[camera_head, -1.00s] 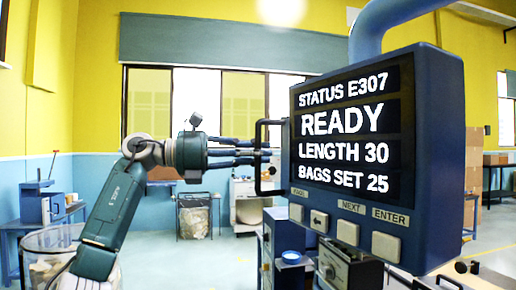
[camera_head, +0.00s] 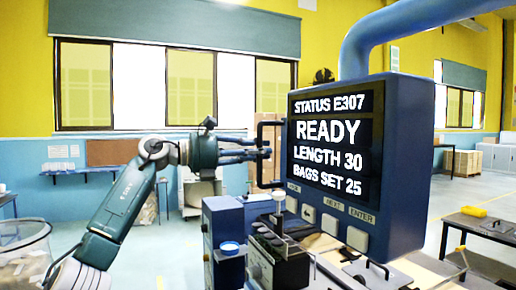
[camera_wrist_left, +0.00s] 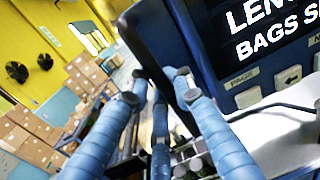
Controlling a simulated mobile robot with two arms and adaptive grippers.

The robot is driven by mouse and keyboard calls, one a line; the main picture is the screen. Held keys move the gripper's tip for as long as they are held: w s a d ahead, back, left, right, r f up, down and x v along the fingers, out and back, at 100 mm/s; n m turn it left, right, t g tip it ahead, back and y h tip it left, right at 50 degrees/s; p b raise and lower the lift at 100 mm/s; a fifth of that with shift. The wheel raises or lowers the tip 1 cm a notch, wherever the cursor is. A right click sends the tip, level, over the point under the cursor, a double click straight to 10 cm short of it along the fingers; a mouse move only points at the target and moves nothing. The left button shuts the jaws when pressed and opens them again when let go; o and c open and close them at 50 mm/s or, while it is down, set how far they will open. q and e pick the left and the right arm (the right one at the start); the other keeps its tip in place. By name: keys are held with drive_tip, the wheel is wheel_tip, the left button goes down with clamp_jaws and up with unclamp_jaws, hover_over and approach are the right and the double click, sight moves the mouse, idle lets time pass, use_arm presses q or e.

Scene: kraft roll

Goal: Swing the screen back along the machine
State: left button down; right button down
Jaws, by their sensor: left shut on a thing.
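The screen (camera_head: 330,148) is a blue box hung from a thick blue curved arm (camera_head: 400,28). It reads "STATUS E307 READY LENGTH 30 BAGS SET 25", with white buttons below. A black handle (camera_head: 260,152) stands out from its left side. My left gripper (camera_head: 262,153) reaches in from the left and is shut on this handle. My right gripper is not in view.
A clear bin (camera_head: 22,255) stands at the lower left. A dark table (camera_head: 480,228) is at the right. Stacked cartons (camera_wrist_left: 30,130) show in the left wrist view.

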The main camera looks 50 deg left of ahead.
use_arm(q)
drive_tip(key=shift+r, duration=0.2)
drive_tip(key=c, duration=2)
unclamp_jaws()
drive_tip(key=o, duration=0.4)
drive_tip(key=shift+w, duration=0.35)
drive_tip(key=shift+c, duration=0.2)
drive_tip(key=shift+w+d+f, duration=0.15)
drive_tip(key=shift+w, duration=0.3)
drive_tip(key=shift+w+d+f, duration=0.15)
drive_tip(key=shift+w, duration=0.25)
drive_tip(key=shift+s+a, duration=0.1)
drive_tip(key=shift+s, duration=0.1)
drive_tip(key=shift+v, duration=0.95)
drive_tip(key=v, duration=0.9)
drive_tip(key=shift+s, duration=0.3)
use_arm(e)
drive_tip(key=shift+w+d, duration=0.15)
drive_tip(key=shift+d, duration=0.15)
